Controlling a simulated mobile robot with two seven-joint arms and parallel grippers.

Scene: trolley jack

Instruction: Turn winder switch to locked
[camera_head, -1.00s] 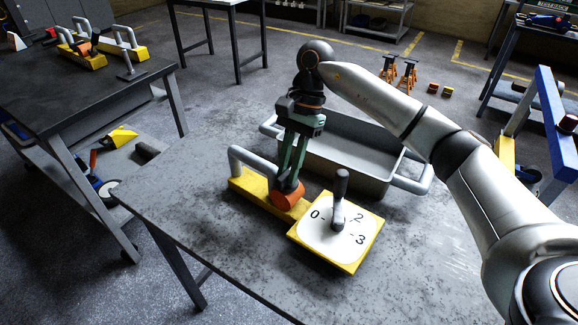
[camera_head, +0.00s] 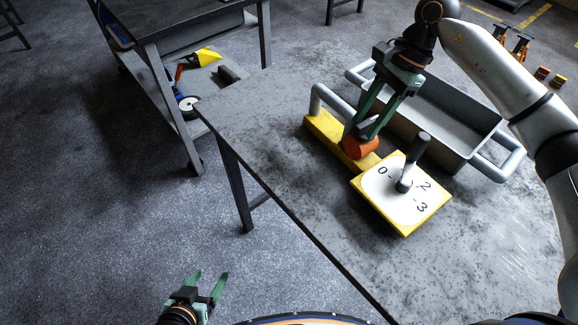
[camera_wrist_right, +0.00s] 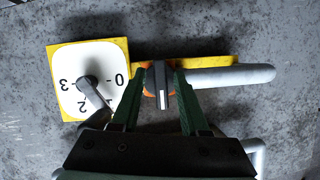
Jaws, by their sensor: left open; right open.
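An orange round knob (camera_head: 361,147) with a grey tab sits at the end of a yellow bar (camera_head: 324,125) that has a grey tubular handle; the knob also shows in the right wrist view (camera_wrist_right: 149,78). Beside it is a yellow-edged white dial plate (camera_head: 398,210) marked 0, 2 and 3, with a dark lever (camera_head: 413,160) standing up from it. No label tells which part is the winder switch. My right gripper (camera_head: 361,134) is open, its fingers on either side of the knob's tab; contact is unclear. My left gripper (camera_head: 212,279) is open and empty, low over the floor.
A grey metal tray (camera_head: 440,118) with tube handles stands behind the knob on the speckled grey table (camera_head: 290,180). The table's near left part is clear. A dark table (camera_head: 180,20) with a lower shelf stands at the upper left, with floor between them.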

